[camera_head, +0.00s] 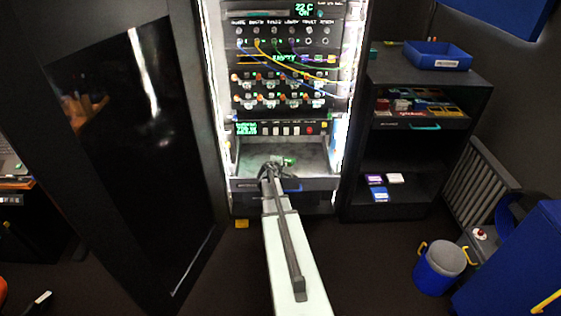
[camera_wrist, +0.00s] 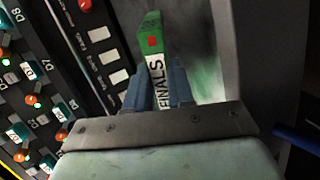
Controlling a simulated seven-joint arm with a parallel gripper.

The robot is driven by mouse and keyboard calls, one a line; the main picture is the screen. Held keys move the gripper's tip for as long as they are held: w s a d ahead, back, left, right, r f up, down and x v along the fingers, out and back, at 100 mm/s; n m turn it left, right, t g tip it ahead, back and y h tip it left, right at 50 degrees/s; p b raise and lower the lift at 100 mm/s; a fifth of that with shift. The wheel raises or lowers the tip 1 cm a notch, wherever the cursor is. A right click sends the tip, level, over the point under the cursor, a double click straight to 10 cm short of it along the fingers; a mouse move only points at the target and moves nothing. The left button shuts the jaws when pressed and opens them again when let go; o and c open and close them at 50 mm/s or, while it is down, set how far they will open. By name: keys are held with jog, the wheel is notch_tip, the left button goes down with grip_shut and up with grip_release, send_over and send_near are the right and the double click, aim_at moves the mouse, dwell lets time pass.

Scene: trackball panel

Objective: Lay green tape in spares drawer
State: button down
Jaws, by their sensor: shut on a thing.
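The green tape (camera_wrist: 150,50) is a slim cartridge with a green end, a red square and a white label reading FINALS. In the wrist view my gripper (camera_wrist: 163,85) is shut on it, one blue-grey finger on each side. In the head view my gripper (camera_head: 272,168) is over an open drawer (camera_head: 310,152) low in the lit rack, and a bit of the green tape (camera_head: 289,161) shows beside it. The drawer's front label is too small to read. Another drawer (camera_head: 421,125), with a teal handle and several coloured cartridges, is in the right cabinet.
The rack panel (camera_head: 285,75) with cables, knobs and buttons rises just behind the drawer. A black door (camera_head: 130,140) stands open at left. Blue and white boxes (camera_head: 380,194) lie on the right cabinet's lower shelf; a blue bin (camera_head: 437,55) stands on top.

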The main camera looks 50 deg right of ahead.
jog(key=shift+s+f, duration=0.15)
jog(key=shift+f, duration=1.25)
jog(key=shift+w+d+f, duration=0.1)
jog(key=shift+w, duration=0.1)
jog(key=c, duration=0.9)
grip_release()
jog(key=d+r+v, duration=0.1)
jog(key=r+v, duration=0.1)
jog(key=v, duration=1.3)
jog(key=shift+w, duration=0.25)
jog(key=shift+a, duration=0.1)
